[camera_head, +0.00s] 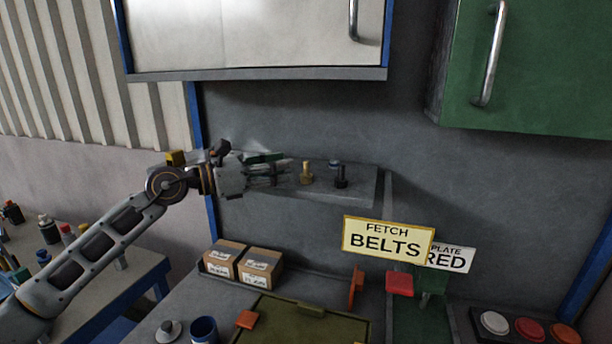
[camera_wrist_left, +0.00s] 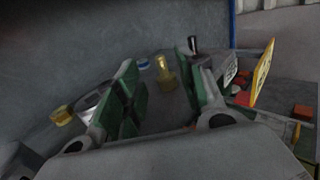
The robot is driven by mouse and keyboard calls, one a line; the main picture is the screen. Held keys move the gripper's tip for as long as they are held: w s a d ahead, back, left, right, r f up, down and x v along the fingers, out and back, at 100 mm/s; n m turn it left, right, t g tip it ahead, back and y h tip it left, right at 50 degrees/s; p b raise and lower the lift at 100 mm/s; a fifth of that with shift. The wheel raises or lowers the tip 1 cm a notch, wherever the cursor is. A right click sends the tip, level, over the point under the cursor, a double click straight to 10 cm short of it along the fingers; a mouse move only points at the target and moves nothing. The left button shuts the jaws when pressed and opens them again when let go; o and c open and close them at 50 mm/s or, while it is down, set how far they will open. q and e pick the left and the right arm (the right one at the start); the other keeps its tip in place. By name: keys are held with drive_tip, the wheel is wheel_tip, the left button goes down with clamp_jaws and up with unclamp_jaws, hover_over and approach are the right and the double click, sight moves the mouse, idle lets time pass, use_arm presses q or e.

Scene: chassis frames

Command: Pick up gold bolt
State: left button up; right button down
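The gold bolt (camera_head: 306,172) stands upright on the grey wall shelf (camera_head: 360,188), just right of my left gripper (camera_head: 274,168) in the head view. My left gripper is open, with green-padded fingers pointing toward the bolt. In the left wrist view the gold bolt (camera_wrist_left: 165,76) shows in the gap between the two fingers, farther off near their tips. I see no contact with it. My right gripper is in neither view.
A black bolt (camera_head: 341,177) stands right of the gold one, with a blue-grey piece (camera_head: 334,164) behind. A gold piece (camera_wrist_left: 62,115) lies left of the fingers in the wrist view. A cabinet (camera_head: 250,35) hangs above; cartons (camera_head: 260,268) sit below.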

sight(306, 172)
use_arm(q)
drive_tip(key=shift+w+d, duration=0.2)
drive_tip(key=shift+d, duration=0.15)
drive_tip(key=shift+w+d+p, duration=0.15)
drive_tip(key=shift+d+p, duration=0.1)
drive_tip(key=shift+p, duration=0.15)
drive_tip(key=shift+p+x, duration=0.4)
drive_tip(key=shift+x, duration=0.45)
drive_tip(key=shift+w+d, duration=0.3)
drive_tip(key=shift+d, duration=0.35)
drive_tip(key=shift+w+d+p, duration=0.15)
drive_tip(key=shift+d+p, duration=0.05)
drive_tip(key=shift+p, duration=0.1)
drive_tip(key=shift+d+f, duration=0.15)
drive_tip(key=shift+c, duration=0.4)
clamp_jaws()
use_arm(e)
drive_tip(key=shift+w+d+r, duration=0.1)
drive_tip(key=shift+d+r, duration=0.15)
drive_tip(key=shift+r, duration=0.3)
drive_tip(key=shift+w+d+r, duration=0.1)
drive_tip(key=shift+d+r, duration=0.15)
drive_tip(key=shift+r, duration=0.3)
